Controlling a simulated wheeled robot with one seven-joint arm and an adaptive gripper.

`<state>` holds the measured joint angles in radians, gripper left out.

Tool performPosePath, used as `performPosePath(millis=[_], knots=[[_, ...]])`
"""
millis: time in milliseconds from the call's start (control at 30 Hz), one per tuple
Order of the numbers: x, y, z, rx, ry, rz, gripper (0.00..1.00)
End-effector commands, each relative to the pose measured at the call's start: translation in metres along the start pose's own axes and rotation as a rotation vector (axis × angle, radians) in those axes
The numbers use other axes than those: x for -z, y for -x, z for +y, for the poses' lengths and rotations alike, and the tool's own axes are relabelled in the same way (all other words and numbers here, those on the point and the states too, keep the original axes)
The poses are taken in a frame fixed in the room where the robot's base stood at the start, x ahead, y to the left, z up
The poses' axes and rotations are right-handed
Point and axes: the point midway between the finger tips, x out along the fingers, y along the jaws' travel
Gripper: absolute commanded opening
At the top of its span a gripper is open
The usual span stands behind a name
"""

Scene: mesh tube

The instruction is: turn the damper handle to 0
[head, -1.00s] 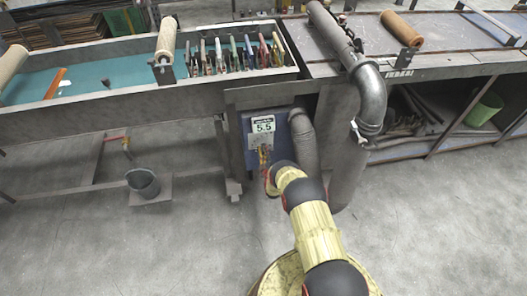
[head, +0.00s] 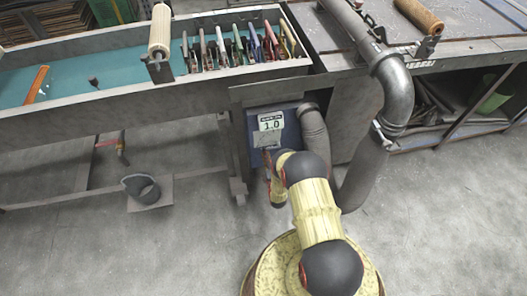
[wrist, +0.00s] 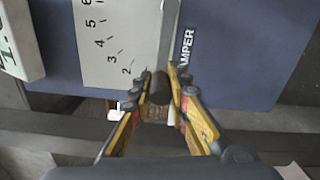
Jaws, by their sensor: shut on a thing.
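The damper handle (wrist: 168,38) is a grey bar with a dark grip, running down from the top in the wrist view. My gripper (wrist: 162,80) is shut on its dark end, with one yellow-and-black finger on either side. The light scale plate (wrist: 105,45) shows numbers from 6 down to 2; the handle lies past the 2 mark, and lower marks are hidden. In the head view the display (head: 271,122) on the blue box (head: 290,135) reads 1.0. My gripper (head: 268,172) is low at the box's front, partly hidden by my arm.
A grey hose (head: 314,135) stands right of the box, close to my arm. A large bent pipe (head: 396,90) comes down farther right. A workbench (head: 110,125) with several hand tools is above left.

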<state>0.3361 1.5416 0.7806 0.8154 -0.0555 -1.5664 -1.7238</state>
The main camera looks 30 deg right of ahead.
Motion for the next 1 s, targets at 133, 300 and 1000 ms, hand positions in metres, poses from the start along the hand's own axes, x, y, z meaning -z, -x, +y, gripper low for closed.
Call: performPosePath(millis=[133, 300, 1000], knots=[[0.000, 0.005, -0.004, 0.000, 0.038, 0.003, 0.00], [0.000, 0.006, -0.005, 0.000, 0.057, 0.003, 0.00], [0.000, 0.016, -0.007, 0.006, 0.058, 0.004, 0.36]])
